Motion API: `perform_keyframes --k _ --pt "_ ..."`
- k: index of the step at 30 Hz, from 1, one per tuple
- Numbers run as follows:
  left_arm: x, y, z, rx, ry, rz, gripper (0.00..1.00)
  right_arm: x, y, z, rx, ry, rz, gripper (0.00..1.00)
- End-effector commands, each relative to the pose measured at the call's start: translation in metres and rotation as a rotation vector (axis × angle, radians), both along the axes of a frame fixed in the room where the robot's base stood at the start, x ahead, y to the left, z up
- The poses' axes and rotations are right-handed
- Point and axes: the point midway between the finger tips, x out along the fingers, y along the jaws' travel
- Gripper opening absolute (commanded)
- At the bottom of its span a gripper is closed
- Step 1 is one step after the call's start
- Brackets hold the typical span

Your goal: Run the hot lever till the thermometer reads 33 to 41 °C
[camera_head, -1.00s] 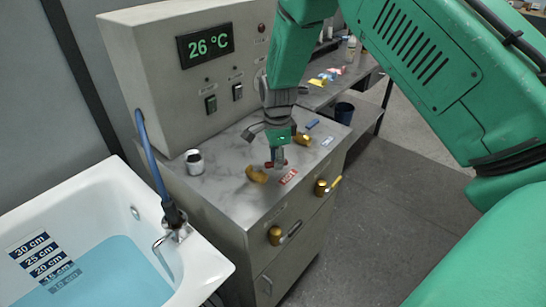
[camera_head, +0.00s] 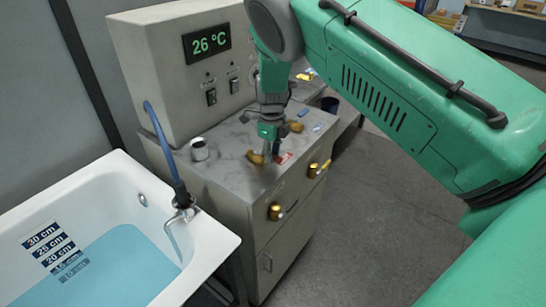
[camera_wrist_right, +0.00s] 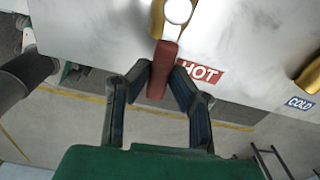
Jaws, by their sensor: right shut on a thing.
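The thermometer display (camera_head: 207,42) on the console reads 26 °C. The hot lever (camera_head: 256,158) is a brass fitting on the counter, beside the red HOT label (camera_head: 284,158). In the right wrist view its red handle (camera_wrist_right: 162,72) lies between the fingers of my right gripper (camera_wrist_right: 160,85), which is shut on it. In the head view this gripper (camera_head: 270,148) is low over the counter and partly hides the lever. The brass cold lever (camera_head: 296,126) stands farther back, by the COLD label (camera_wrist_right: 300,103). My left gripper is not in view.
The white bathtub (camera_head: 215,243) holds water and has a depth scale (camera_head: 45,237). A blue hose (camera_head: 157,135) runs to its spout (camera_head: 181,212). A small metal cylinder (camera_head: 199,149) stands on the counter. Brass knobs (camera_head: 275,212) stick out from the cabinet front.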

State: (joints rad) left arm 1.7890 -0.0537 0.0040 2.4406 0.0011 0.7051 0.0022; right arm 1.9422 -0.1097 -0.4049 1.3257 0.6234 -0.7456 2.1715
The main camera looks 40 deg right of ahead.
Motion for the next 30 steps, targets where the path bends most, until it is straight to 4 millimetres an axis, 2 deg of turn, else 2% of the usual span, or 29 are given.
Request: perform_keyframes --k 1,10,24,25,26,30 --pt "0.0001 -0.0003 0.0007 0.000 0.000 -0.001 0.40 -0.0018 0.0058 -0.0016 0.011 0.009 -0.013 0.00" --pt "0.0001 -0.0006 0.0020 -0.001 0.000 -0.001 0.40 -0.0021 0.0093 -0.0021 0.010 0.011 -0.096 0.00" --pt "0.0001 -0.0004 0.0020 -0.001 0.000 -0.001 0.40 -0.0036 0.0112 -0.0030 0.010 0.014 -0.109 0.00" --pt "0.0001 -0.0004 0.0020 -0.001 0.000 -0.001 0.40 -0.0037 0.0112 -0.0030 0.011 0.014 -0.109 0.25" --pt "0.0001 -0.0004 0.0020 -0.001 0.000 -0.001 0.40 -0.0037 0.0112 -0.0030 0.011 0.014 -0.109 0.35" --pt "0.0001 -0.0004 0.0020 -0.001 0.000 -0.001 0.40 -0.0018 0.0110 -0.0016 0.010 0.009 -0.108 0.38"
